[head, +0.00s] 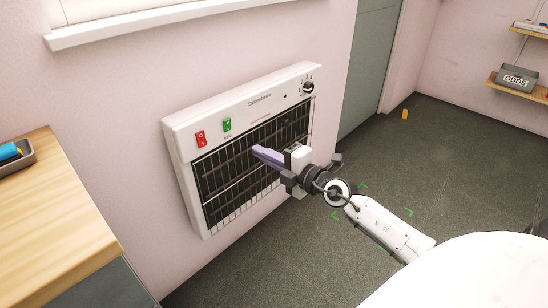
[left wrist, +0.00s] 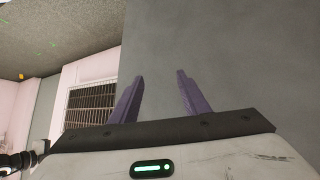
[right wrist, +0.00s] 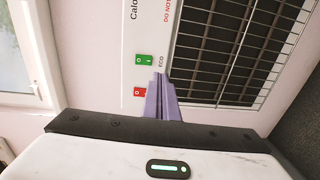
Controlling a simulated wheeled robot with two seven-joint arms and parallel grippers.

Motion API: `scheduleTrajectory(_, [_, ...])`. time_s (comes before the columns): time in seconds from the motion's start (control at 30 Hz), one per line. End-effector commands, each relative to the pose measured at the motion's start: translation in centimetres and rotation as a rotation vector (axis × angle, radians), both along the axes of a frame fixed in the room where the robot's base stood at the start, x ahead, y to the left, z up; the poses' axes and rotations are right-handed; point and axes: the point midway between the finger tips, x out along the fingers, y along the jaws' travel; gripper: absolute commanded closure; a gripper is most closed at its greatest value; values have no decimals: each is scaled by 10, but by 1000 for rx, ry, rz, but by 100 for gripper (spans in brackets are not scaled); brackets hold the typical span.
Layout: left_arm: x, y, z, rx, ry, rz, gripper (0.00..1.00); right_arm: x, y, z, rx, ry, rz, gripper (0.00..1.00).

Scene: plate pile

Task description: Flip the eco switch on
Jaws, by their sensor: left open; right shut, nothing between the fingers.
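A white wall heater (head: 180,134) carries a green rocker switch (head: 227,125) and a red rocker switch (head: 201,138) on its upper panel. In the right wrist view the green switch (right wrist: 145,59) has the ECO label beside it; I cannot tell which side is pressed in. My right gripper (head: 257,151) is shut and empty, in front of the dark grille, apart from the green switch in the head view. My left gripper (left wrist: 160,76) is open and empty, seen only in the left wrist view.
A round dial (head: 308,87) sits at the heater's right end. A wooden counter (head: 60,205) with a tray (head: 28,158) stands at the left. A window sill (head: 130,28) is above the heater. The floor to the right is mostly clear, with a small orange object (head: 405,114).

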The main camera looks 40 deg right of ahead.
Motion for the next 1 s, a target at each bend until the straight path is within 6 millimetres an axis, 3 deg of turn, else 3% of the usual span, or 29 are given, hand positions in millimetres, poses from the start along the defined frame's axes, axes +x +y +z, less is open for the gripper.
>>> scheduleTrajectory(0.1, [-1, 1, -4, 3, 6, -1, 58, -19, -3, -3, -1, 1, 0, 100])
scheduleTrajectory(0.3, [-2, 1, -6, 2, 10, 0, 58, -33, -5, -5, 0, 0, 0, 100])
scheduleTrajectory(1.0, [2, 0, 1, -1, -6, 1, 58, -37, -1, -7, 22, 0, 0, 100])
